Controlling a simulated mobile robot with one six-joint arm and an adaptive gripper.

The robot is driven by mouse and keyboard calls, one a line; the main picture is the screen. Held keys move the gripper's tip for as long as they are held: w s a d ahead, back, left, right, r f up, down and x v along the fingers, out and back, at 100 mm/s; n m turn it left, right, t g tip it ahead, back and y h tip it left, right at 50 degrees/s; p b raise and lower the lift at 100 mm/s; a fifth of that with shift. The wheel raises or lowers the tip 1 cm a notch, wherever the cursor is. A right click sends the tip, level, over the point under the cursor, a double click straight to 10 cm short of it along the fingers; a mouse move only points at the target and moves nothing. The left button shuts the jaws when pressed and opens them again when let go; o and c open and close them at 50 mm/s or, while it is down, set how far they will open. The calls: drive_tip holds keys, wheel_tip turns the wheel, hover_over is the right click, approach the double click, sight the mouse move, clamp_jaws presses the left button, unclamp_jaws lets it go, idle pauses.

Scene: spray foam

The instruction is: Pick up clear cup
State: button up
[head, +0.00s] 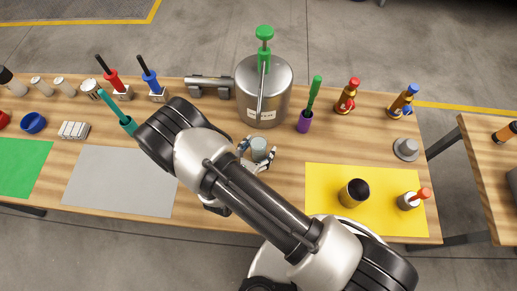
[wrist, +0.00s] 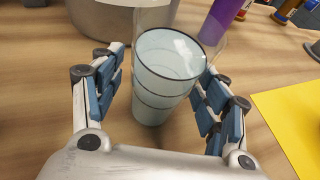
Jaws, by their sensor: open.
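The clear cup (wrist: 163,78) stands upright on the wooden table, pale and see-through with dark rings around it. It also shows small in the head view (head: 259,149), in front of the metal pot. My gripper (wrist: 160,92) is open, with one blue-padded finger on each side of the cup. In the head view my gripper (head: 259,156) is partly hidden behind my arm. The right finger looks close to the cup; a small gap shows on the left. I cannot tell whether either finger touches it.
A large metal pot (head: 278,95) with a green pump stands just behind the cup. A purple holder (head: 304,121) stands to the right. A yellow mat (head: 325,198) with a dark jar (head: 354,193) lies at the right. A grey mat (head: 115,185) at the left is clear.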

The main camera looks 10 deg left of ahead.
sight(254, 150)
drive_tip(key=shift+c, duration=0.4)
drive_tip(key=c, duration=1.4)
drive_tip(key=shift+r, duration=0.2)
drive_tip(key=shift+r+p, duration=0.5)
drive_tip(key=shift+r, duration=1.2)
drive_tip(key=shift+s+a+f, duration=0.1)
drive_tip(key=shift+s+a, duration=0.05)
drive_tip(key=shift+s, duration=0.2)
drive_tip(key=shift+s+a+p, duration=0.15)
drive_tip(key=shift+s+a, duration=0.75)
drive_tip(key=shift+s, duration=1.8)
drive_tip(key=shift+s+a+p, duration=0.15)
drive_tip(key=shift+s+a, duration=0.8)
drive_tip(key=shift+s, duration=1.75)
drive_tip(key=shift+s+a+p, duration=0.15)
drive_tip(key=shift+s+a, duration=0.75)
drive_tip(key=shift+s, duration=1.8)
